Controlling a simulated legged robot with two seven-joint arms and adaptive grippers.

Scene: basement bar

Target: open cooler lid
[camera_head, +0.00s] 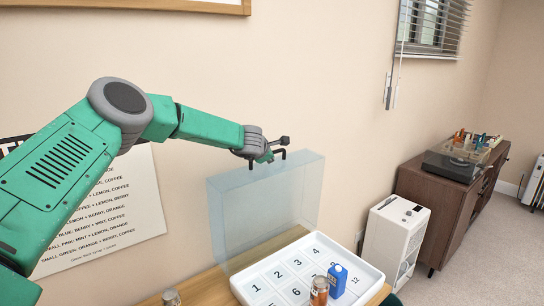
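The translucent pale-blue cooler lid (262,212) stands upright along the back-left edge of a white numbered tray base (369,291). A dark handle (281,153) is at the lid's top edge. My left gripper (272,150) is at the handle, touching or very close to it; its fingers are small and partly hidden, so its grip is unclear. On the numbered base stand a blue carton (337,280) and an amber jar with a metallic top (319,292). My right gripper is not in view.
The wooden table (207,287) shows beside the base, with another jar (171,297) at the bottom edge. The wall with a printed poster (110,220) is close behind. A white appliance (396,240) and brown cabinet (437,208) stand to the right.

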